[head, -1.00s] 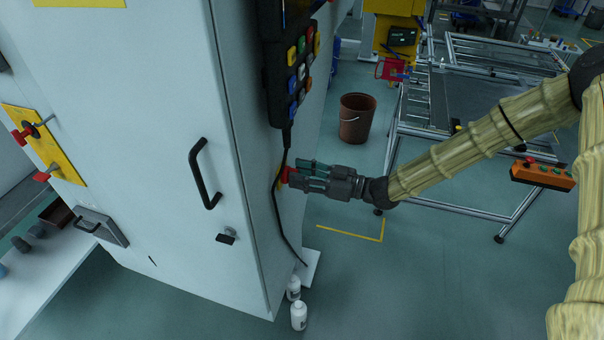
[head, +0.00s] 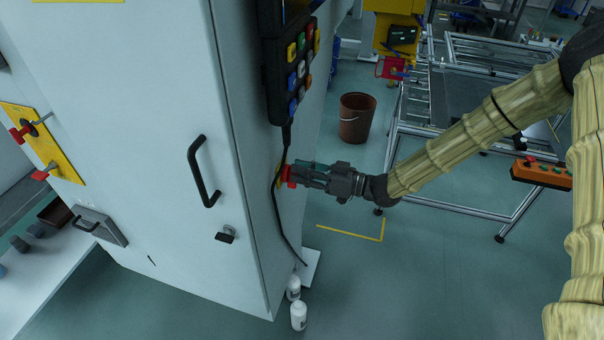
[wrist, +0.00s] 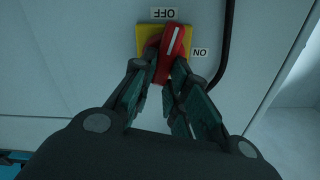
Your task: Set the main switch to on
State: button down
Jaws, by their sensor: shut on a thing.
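The main switch is a red rotary knob (wrist: 170,48) on a yellow plate (wrist: 144,36) on the cabinet's side. In the wrist view its white line points up and leans slightly right, nearer the upside-down OFF label (wrist: 164,13) than the ON label (wrist: 200,52) at right. My gripper (wrist: 164,72) is shut on the knob, one finger on each side. In the head view my gripper (head: 297,173) reaches the cabinet from the right, and the red knob (head: 287,176) shows at its tips. The fingers partly hide the knob.
A black cable (head: 283,222) hangs beside the switch from a button pendant (head: 290,70). Other red switches on a yellow plate (head: 60,160) are on the cabinet's front face. White bottles (head: 298,315) stand on the floor below. A brown bucket (head: 356,120) stands behind.

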jog(key=shift+w+d+f+m+p, duration=0.1)
jog(key=shift+w+f+m+p, duration=0.15)
jog(key=shift+m, duration=2.2)
jog(key=shift+w+d+f+m+p, duration=0.15)
jog(key=shift+f+m+p, duration=0.1)
jog(key=shift+m, duration=2.15)
jog(key=shift+w+a+f+m+p, duration=0.15)
jog(key=shift+w+m+p, duration=0.1)
jog(key=shift+m, duration=2.2)
jog(key=shift+d, duration=0.1)
jog(key=c, duration=1.4)
grip_release()
jog(key=shift+s, duration=0.1)
jog(key=shift+d, duration=0.1)
jog(key=v, duration=1.2)
